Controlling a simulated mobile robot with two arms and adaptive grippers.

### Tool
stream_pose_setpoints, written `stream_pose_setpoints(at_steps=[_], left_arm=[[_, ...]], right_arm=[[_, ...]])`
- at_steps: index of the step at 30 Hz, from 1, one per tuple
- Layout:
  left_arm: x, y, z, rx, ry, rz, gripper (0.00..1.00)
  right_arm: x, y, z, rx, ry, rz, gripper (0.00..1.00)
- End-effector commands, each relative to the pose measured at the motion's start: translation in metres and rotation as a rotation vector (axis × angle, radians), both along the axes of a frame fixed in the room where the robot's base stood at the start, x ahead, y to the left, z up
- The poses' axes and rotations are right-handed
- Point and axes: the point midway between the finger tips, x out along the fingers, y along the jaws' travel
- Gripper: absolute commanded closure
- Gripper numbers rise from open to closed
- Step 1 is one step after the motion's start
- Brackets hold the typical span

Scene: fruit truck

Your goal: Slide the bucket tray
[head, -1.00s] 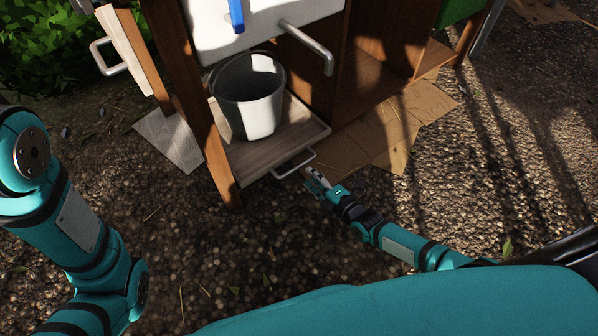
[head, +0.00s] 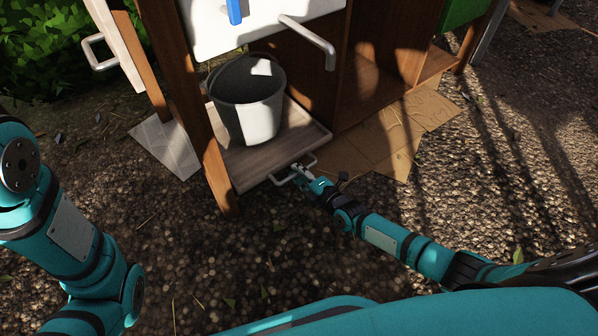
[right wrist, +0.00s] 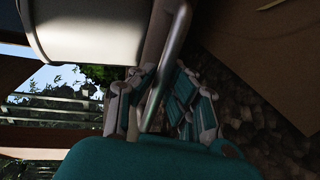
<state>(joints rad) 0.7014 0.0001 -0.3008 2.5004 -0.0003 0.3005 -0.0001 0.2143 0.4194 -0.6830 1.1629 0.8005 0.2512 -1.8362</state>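The wooden bucket tray (head: 297,133) is at the bottom of the wooden stand, with a metal bar handle (head: 279,183) on its front. A grey-white bucket (head: 250,112) stands upright on it; its side also shows in the right wrist view (right wrist: 88,32). My right gripper (head: 298,171) is at the handle's right part. In the right wrist view, the handle bar (right wrist: 170,62) passes between the fingers of my right gripper (right wrist: 163,88), which stand apart on either side of it. I cannot tell whether they touch it. My left arm is at the left; its gripper is out of view.
A white basin (head: 262,22) with a metal tube (head: 310,38) is above the bucket. A wooden post (head: 207,150) stands left of the tray. Flat cardboard (head: 385,140) lies to the right. The gravel in front of the tray is clear.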

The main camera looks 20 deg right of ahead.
Motion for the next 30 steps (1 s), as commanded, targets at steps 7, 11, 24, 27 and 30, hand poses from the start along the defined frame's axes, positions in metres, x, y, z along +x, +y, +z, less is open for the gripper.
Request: stream_pose_setpoints(at_steps=[7,11,24,27,30], left_arm=[[0.0,0.0,0.0,0.0,0.0,0.0,0.6],[0.0,0.0,0.0,0.0,0.0,0.0,0.6],[0.001,0.0,0.01,0.0,0.002,0.0,0.6],[0.001,0.0,0.021,0.0,0.003,0.0,0.6],[0.001,0.0,0.035,0.0,0.004,0.0,0.6]], right_arm=[[0.0,0.0,0.0,0.0,0.0,0.0,1.0],[0.0,0.0,0.0,0.0,0.0,0.0,1.0],[-0.012,-0.005,0.002,-0.001,0.002,0.0,1.0],[-0.027,-0.01,0.004,-0.001,0.004,0.0,1.0],[-0.047,-0.017,0.005,-0.003,0.005,0.0,1.0]])
